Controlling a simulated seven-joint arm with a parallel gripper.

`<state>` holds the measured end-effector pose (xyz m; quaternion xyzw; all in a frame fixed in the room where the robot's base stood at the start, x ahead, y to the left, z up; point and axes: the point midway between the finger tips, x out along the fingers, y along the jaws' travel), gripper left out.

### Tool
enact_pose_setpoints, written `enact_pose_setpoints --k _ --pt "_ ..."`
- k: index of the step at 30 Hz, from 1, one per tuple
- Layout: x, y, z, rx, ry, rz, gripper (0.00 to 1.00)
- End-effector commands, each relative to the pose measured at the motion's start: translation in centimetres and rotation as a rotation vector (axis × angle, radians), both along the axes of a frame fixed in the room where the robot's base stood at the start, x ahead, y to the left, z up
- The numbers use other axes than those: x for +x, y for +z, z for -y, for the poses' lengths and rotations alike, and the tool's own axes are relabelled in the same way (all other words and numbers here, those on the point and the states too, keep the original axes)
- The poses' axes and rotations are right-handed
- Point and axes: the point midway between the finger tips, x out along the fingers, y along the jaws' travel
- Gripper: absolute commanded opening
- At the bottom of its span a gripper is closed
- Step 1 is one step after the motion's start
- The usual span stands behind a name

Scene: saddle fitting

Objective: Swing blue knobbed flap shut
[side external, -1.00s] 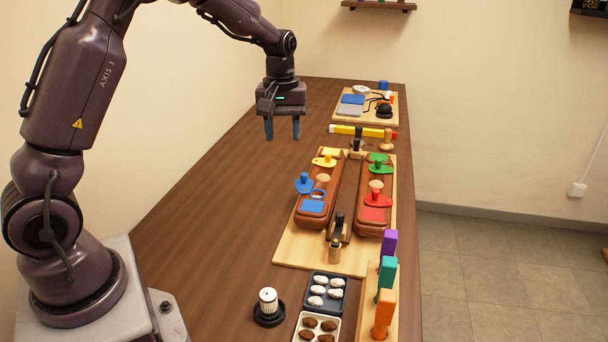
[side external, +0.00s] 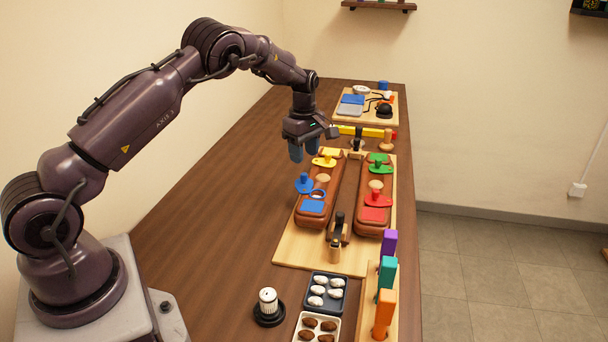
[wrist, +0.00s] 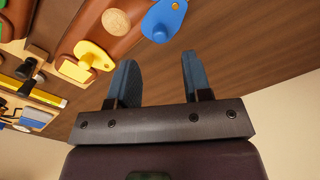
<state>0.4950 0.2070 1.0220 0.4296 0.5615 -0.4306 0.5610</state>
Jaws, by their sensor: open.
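The blue knobbed flap (side external: 304,183) sticks out past the left side of the left brown block (side external: 325,192). The flap also shows at the top of the wrist view (wrist: 165,20). My gripper (side external: 303,154) is open and empty, fingers pointing down, above and beyond the flap, near the block's far left end. In the wrist view the two fingers (wrist: 157,62) stand apart, with only table between them, and the flap lies beyond their tips.
The yellow knobbed flap (side external: 324,160) is close to my fingers at the block's far end. A second brown block (side external: 375,197) with red and green flaps stands to the right. Black-knobbed clamps stand between the blocks. The table left of the blocks is clear.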

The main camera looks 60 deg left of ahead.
Motion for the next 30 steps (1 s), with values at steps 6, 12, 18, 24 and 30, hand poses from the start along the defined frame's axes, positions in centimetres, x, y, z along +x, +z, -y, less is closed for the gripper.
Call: enact_pose_setpoints --k 6,12,18,24,30 --pt "0.0 -4.4 0.0 0.000 -0.001 -0.002 0.45" --pt "0.0 -6.5 0.0 0.000 -0.001 0.001 0.45" --pt "0.0 -7.0 0.0 0.001 -0.001 0.002 0.45" --pt "0.0 -7.0 0.0 0.001 -0.001 0.002 0.38" --pt "0.0 -7.0 0.0 0.001 -0.001 0.002 0.00"
